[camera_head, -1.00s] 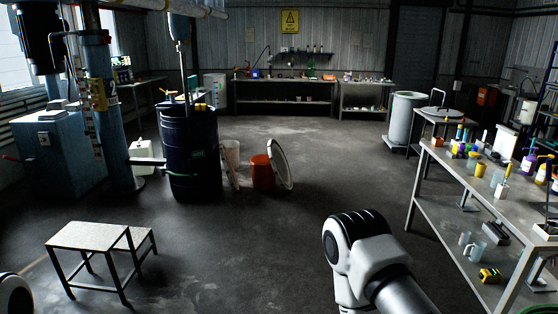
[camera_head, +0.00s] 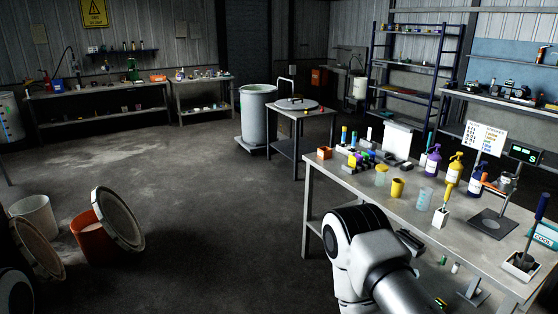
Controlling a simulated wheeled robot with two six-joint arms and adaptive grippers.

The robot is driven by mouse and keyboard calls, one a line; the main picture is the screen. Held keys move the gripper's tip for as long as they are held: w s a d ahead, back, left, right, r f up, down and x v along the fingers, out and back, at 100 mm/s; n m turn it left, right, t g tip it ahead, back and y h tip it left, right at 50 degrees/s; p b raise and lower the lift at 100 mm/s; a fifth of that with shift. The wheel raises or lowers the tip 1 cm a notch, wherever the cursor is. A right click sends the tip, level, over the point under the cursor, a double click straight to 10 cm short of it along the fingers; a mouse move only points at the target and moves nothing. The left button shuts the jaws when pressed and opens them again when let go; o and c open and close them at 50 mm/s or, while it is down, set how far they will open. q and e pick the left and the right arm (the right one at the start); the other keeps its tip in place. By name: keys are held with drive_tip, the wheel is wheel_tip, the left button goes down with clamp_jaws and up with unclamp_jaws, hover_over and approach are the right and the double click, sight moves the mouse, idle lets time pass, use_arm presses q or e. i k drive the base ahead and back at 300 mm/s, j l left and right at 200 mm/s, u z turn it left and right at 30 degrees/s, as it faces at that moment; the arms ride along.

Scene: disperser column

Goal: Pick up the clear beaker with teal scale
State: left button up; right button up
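A clear beaker with blue-teal marks (camera_head: 425,198) stands upright on the workbench (camera_head: 337,178) at the right, between a yellow cup (camera_head: 397,188) and a white block holder (camera_head: 440,217) with a tool in it. Part of my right arm shows at the bottom middle, in front of the bench's near left end. Part of my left arm shows at the bottom left corner. Neither gripper is in the picture, so I cannot see their fingers.
Spray bottles (camera_head: 453,169), a jar (camera_head: 382,176) and a scale plate (camera_head: 491,224) crowd the bench. A small table (camera_head: 299,108) and a grey drum (camera_head: 258,115) stand behind it. An orange bucket (camera_head: 92,240) is at left. The middle floor is clear.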

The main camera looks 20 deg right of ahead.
sight(425, 194)
drive_tip(key=i+l+z, duration=0.15)
drive_tip(key=i+z, duration=0.55)
drive_tip(key=z, duration=0.15)
drive_tip(key=i+j+z, duration=0.1)
drive_tip(key=i+z, duration=0.3)
drive_tip(key=i+j+z, duration=0.2)
drive_tip(key=z, duration=0.25)
drive_tip(key=i, duration=0.1)
